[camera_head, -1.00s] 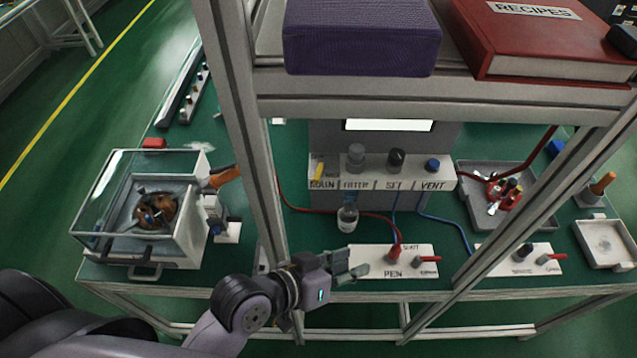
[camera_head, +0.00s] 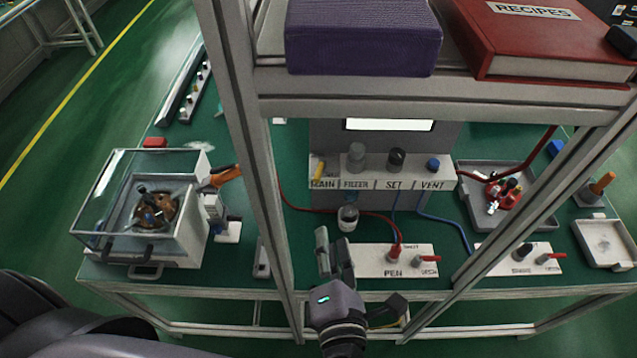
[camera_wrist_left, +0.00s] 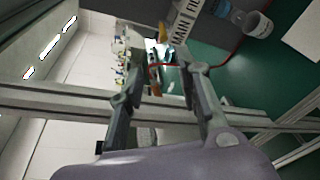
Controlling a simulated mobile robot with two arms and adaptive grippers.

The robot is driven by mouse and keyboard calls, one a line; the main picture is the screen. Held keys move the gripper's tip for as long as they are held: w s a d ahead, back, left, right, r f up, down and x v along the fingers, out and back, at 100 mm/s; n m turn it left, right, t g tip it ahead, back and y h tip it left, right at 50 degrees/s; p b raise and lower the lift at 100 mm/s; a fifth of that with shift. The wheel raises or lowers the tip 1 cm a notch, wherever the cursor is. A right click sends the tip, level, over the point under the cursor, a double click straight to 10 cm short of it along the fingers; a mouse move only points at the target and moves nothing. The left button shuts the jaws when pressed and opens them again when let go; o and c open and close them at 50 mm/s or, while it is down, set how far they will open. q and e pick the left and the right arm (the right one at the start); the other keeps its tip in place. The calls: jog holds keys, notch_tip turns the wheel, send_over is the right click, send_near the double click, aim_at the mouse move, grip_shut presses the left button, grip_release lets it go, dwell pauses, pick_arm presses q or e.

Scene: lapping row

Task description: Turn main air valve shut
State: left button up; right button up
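The main air valve is the yellow lever (camera_head: 319,170) above the MAIN label at the left end of the white panel (camera_head: 447,181). It also shows as a yellow piece (camera_wrist_left: 163,31) at the top of the left wrist view, beside the MAIN lettering. My left gripper (camera_head: 331,236) is in front of and below the panel, left of the PEN plate, pointing toward the panel. In the left wrist view its two fingers (camera_wrist_left: 166,72) are apart with nothing between them. It is clear of the lever. My right gripper is not in view.
A frame post (camera_head: 262,185) stands left of the panel, and a shelf with a purple box (camera_head: 362,38) and red book (camera_head: 545,40) hangs above. A small jar (camera_head: 347,219) stands below the panel. The PEN plate (camera_head: 376,262) carries a red hose. A clear-covered machine (camera_head: 150,215) is at left.

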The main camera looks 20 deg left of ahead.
aim_at(318, 183)
pick_arm(q)
jog(key=b+x, duration=0.1)
jog(key=x, duration=0.4)
jog(key=b+x, duration=0.1)
jog(key=x, duration=0.5)
jog(key=f+b+x, duration=0.1)
jog(key=b+x, duration=0.1)
jog(key=x, duration=0.4)
jog(key=shift+a, duration=0.2)
grip_shut()
